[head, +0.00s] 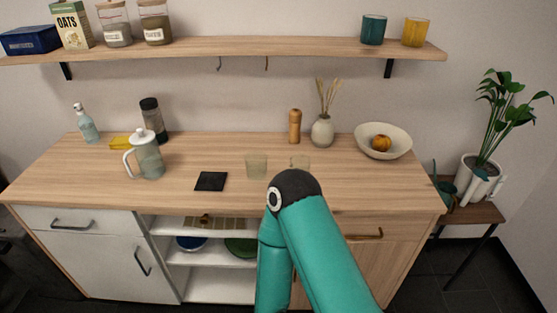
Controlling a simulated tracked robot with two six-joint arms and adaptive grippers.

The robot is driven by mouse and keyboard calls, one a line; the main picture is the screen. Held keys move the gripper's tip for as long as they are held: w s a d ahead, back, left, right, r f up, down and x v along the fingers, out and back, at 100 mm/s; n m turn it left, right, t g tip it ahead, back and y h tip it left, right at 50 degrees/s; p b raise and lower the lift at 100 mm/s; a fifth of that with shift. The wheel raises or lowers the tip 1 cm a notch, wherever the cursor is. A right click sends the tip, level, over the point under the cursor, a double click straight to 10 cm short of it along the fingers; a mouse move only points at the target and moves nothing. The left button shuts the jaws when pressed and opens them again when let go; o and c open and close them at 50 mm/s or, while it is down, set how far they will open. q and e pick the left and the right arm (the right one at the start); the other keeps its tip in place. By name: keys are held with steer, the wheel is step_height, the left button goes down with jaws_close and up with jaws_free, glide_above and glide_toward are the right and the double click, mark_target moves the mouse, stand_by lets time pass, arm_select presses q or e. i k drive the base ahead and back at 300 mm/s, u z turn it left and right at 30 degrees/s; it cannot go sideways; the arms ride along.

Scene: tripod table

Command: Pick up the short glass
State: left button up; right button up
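Two pale, see-through glasses stand on the wooden counter (330,194). One glass (257,166) is left of my teal arm and fully in sight. The other glass (300,161) is just above the black joint of that arm, which may cover its lower part. I cannot tell for sure which one is the short glass. One teal arm of mine rises from the bottom edge, right of centre. Its gripper is hidden or out of sight. My other arm and its gripper do not show.
A glass pitcher (146,158) and black square mat (211,181) are to the left. A pepper mill (295,126), vase (322,132) and bowl (400,145) stand behind and right. A wall shelf (270,46) hangs above. The counter's front right is clear.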

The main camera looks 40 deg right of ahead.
mark_target(256, 162)
steer(key=z, duration=0.3)
steer(key=i, duration=0.7)
steer(key=z, duration=0.55)
steer(key=k, duration=0.8)
steer(key=z, duration=0.2)
steer(key=i, duration=0.75)
steer(key=u, duration=0.05)
